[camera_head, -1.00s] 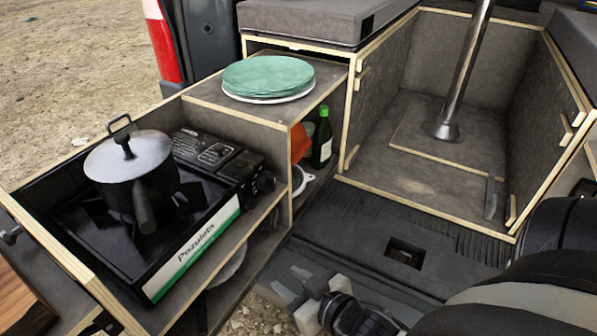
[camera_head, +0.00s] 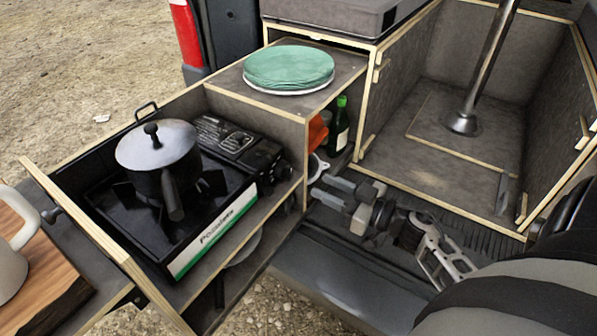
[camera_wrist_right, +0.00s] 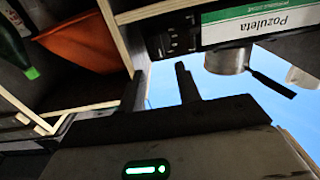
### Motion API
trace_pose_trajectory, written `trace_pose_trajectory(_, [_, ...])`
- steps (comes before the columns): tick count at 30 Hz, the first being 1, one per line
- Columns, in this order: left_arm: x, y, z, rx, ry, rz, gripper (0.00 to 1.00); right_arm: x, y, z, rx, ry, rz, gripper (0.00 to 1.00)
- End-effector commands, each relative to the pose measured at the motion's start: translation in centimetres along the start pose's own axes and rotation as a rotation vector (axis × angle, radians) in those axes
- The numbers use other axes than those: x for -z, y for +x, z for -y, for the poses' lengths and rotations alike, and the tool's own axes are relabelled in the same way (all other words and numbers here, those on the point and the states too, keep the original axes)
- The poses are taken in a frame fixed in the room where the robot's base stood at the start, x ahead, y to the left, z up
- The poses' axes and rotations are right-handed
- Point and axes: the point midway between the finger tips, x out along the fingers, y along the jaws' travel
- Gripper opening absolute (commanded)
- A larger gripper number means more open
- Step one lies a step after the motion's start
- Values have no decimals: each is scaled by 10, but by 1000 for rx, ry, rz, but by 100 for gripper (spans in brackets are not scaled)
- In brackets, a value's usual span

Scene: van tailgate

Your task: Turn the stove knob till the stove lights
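The black stove (camera_head: 215,225) with a white and green label sits in the pull-out drawer, a lidded pot (camera_head: 160,160) on it. The dark stove knob (camera_head: 277,170) is at the stove's right end; its turn position is too small to read. No flame is visible. My right gripper (camera_head: 328,190) is to the right of the knob, apart from it, with its fingers pointing left. In the right wrist view the two fingers (camera_wrist_right: 158,72) stand apart with nothing between them. The stove's label (camera_wrist_right: 265,20) appears upside down there. My left gripper is out of view.
A wooden cabinet edge (camera_head: 306,160) stands between the stove and a shelf with a green bottle (camera_head: 339,128) and an orange item (camera_head: 317,132). Green plates (camera_head: 288,68) are on top. A kettle (camera_head: 10,250) and wooden board (camera_head: 35,280) are at left.

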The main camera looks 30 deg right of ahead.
Motion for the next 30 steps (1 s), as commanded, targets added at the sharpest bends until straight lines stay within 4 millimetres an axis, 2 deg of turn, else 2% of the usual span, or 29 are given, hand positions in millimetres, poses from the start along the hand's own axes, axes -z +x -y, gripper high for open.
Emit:
trace_pose_trajectory(3, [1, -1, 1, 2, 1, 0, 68, 2, 28, 0, 0, 1, -5, 34])
trace_pose_trajectory(10, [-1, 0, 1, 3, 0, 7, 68, 0, 64, 0, -1, 2, -3, 34])
trace_pose_trajectory(15, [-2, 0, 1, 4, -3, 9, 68, 0, 76, 0, 0, 2, -1, 34])
trace_pose_trajectory(24, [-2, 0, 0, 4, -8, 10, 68, 0, 78, 1, 0, 1, 0, 34])
trace_pose_trajectory(26, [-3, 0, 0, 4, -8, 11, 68, 0, 78, 1, 0, 1, -1, 20])
trace_pose_trajectory(28, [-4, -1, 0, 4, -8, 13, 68, 0, 78, 0, 0, 1, -1, 0])
trace_pose_trajectory(30, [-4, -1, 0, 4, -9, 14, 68, 0, 78, 1, 0, 1, -1, 0])
